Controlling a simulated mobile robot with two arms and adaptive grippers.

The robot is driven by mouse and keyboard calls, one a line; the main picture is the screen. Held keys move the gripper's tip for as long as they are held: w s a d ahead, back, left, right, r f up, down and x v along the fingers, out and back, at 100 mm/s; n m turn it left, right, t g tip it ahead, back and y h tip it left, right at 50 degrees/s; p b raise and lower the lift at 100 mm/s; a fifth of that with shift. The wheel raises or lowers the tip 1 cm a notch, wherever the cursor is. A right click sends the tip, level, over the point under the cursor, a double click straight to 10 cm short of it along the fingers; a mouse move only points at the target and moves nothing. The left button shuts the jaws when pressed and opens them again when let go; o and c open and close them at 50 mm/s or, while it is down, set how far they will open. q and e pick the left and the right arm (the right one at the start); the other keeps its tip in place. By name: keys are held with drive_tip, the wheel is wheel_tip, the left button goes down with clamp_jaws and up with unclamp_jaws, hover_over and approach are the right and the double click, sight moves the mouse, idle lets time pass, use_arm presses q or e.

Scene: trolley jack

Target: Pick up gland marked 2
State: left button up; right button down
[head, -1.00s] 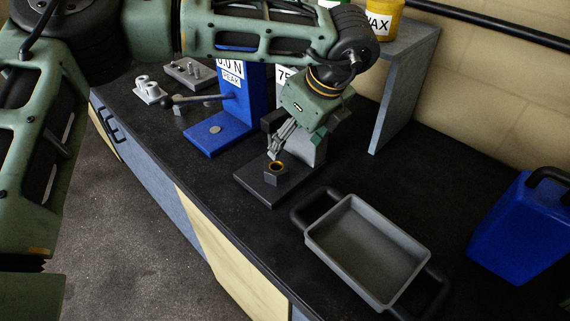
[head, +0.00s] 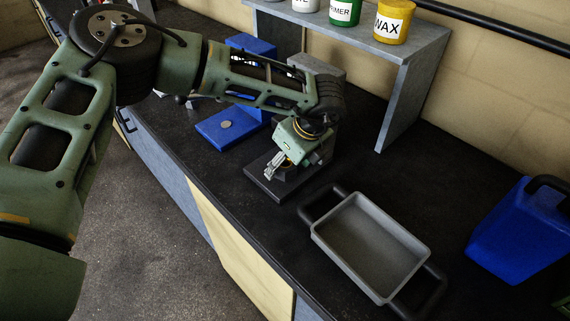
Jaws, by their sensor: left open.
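No marking "2" can be read in the head view, so I cannot tell which part is the gland. My left gripper (head: 273,172) is open and points down over the dark fixture (head: 262,183) on the bench. The fixture's upright block is mostly hidden behind the gripper, with a small yellow spot showing beside the fingers. Whether the fingers touch anything there I cannot tell. My right gripper is out of view.
A grey tray (head: 372,243) with black handles lies right of the fixture. A blue press-like stand (head: 222,128) is to its left, partly behind my arm. A shelf (head: 402,90) with labelled pots stands behind. A blue canister (head: 515,232) is at right.

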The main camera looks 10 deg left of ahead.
use_arm(q)
drive_tip(key=shift+c, duration=0.4)
clamp_jaws()
idle(0.4)
